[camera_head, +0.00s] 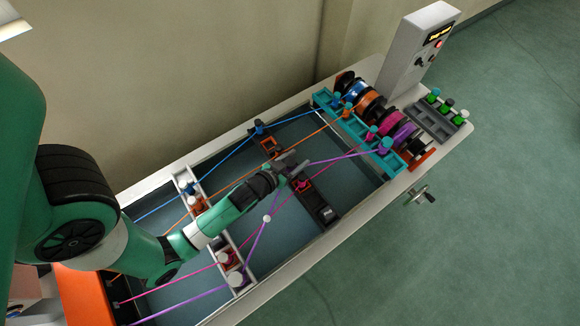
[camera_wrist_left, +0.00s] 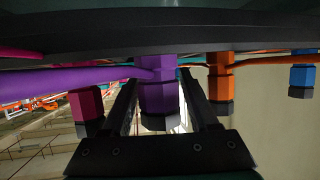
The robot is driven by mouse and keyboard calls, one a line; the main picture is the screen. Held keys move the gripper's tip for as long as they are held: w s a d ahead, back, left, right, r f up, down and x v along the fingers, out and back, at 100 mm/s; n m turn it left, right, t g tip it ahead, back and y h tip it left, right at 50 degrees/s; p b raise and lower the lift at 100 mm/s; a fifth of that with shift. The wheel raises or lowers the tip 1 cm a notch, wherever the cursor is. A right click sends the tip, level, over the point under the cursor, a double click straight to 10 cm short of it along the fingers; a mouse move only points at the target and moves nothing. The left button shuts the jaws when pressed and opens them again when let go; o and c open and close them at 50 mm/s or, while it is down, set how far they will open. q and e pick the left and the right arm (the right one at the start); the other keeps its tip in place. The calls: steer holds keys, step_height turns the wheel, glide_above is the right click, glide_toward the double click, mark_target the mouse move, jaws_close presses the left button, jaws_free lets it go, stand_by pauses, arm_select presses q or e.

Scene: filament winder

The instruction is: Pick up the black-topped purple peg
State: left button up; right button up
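The black-topped purple peg (camera_wrist_left: 158,90) stands between the two fingers of my left gripper (camera_wrist_left: 160,105) in the left wrist view, its black end pointing down in that picture. Narrow gaps show between the peg and the fingers, so the gripper looks open around it. In the head view my left gripper (camera_head: 294,168) is over the middle crossbar, and it hides the purple peg there. A purple thread (camera_wrist_left: 70,80) runs to the peg. My right gripper is not in view.
A magenta peg (camera_wrist_left: 86,110) and an orange peg (camera_wrist_left: 220,88) stand close on either side of the gripper, with a blue peg (camera_wrist_left: 301,80) farther right. Coloured threads cross the frame. Spools (camera_head: 370,105) and a control box (camera_head: 420,45) stand at the far end.

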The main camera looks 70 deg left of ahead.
arm_select(q)
jaws_close()
step_height(320, 180, up, 10)
steer(key=p, duration=0.3)
steer(key=shift+p, duration=0.3)
